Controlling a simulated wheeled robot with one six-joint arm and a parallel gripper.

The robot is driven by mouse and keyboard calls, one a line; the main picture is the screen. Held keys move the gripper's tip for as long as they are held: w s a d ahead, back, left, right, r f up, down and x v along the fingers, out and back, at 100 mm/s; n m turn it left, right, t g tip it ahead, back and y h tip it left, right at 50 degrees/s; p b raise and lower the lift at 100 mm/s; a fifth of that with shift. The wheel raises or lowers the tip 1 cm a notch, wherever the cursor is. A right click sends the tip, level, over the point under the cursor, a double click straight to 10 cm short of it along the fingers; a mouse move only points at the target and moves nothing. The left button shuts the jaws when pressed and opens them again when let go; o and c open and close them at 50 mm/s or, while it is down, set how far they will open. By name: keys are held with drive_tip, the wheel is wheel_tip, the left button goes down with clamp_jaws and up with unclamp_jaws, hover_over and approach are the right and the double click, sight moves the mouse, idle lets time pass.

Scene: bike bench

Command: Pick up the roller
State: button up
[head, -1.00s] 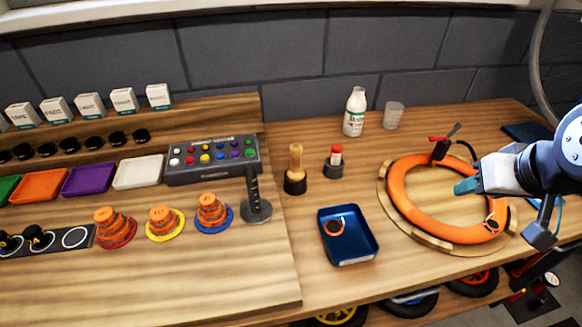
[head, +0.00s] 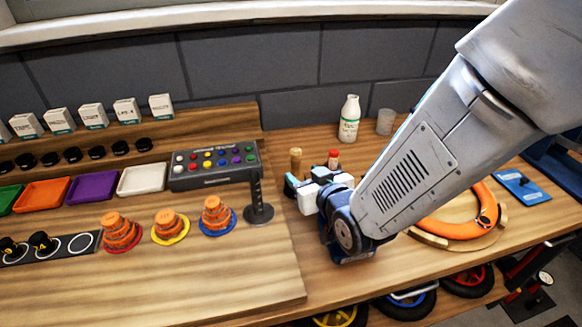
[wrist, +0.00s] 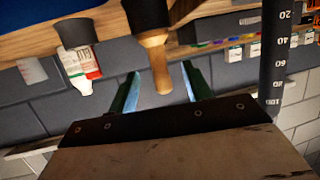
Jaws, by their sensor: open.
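The roller (head: 296,158) stands upright; its light wooden handle shows just beyond my gripper in the head view. In the wrist view, which is turned upside down, the handle (wrist: 156,62) comes out of a black holder (wrist: 147,14). My gripper (head: 291,184) is open. In the wrist view its two green fingers (wrist: 161,82) appear on either side of the handle's end, with gaps on both sides. I cannot tell how deep the handle is between them. In the head view my gripper hides the roller's lower part and holder.
A small red-capped bottle (head: 333,157) stands close right of the roller. A white bottle (head: 349,120) and a cup (head: 385,122) stand behind. My arm partly covers the orange tire (head: 456,226). A button panel (head: 212,163) and black stand (head: 258,212) are to the left.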

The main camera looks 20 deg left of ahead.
sight(292, 164)
drive_tip(key=shift+x, duration=3.9)
drive_tip(key=shift+c, duration=0.3)
drive_tip(key=shift+r, duration=0.1)
clamp_jaws()
